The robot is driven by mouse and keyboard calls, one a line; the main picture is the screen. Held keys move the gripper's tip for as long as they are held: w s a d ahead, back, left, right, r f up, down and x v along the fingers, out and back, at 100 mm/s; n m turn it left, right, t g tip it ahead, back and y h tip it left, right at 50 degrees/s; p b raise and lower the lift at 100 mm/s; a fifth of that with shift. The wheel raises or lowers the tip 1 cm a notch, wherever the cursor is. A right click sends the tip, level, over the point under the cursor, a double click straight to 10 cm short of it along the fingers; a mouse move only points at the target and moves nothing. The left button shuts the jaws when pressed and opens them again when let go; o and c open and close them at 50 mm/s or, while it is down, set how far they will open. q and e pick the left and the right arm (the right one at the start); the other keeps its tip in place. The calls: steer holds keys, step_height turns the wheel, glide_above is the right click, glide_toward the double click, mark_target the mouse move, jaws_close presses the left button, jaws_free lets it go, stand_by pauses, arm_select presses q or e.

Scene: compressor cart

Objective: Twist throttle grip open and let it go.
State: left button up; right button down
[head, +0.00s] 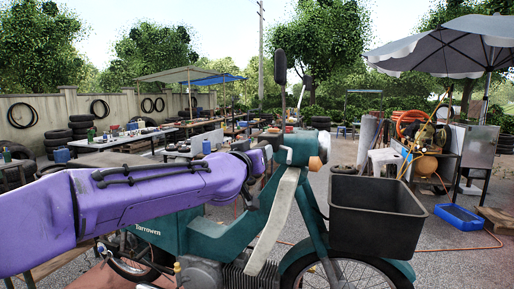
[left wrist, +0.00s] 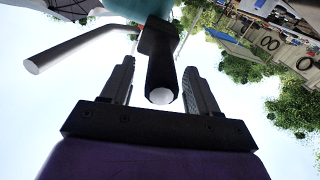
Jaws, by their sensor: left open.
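The black throttle grip (left wrist: 161,68) with a pale round end shows in the left wrist view, pointing towards my palm. My left gripper (left wrist: 159,76) is open, with one finger on each side of the grip and sky showing between grip and fingers. In the head view my purple arm comes in from the left and my left gripper (head: 263,157) is at the handlebar of the teal motorbike (head: 180,233). The throttle grip is hidden there by my arm and gripper. My right gripper is not in view.
A pale bar (left wrist: 75,47) runs beside the grip in the left wrist view. A mirror (head: 280,68) stands above the handlebar. A dark crate (head: 378,215) sits over the front wheel. Work tables, an umbrella (head: 450,45) and a compressor (head: 424,165) stand further back.

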arm_select(q)
steer(key=shift+w+d, duration=0.1)
steer(key=shift+w, duration=0.35)
steer(key=c, duration=1)
steer(key=shift+c, duration=0.2)
steer(key=shift+n, duration=0.3)
steer(key=shift+n+p, duration=0.5)
steer(key=shift+n, duration=0.5)
steer(key=n, duration=0.3)
steer(key=shift+n+p, duration=0.3)
steer(key=shift+p, duration=0.05)
steer(key=n, duration=0.5)
steer(key=shift+f+n, duration=0.1)
steer(key=shift+n, duration=0.3)
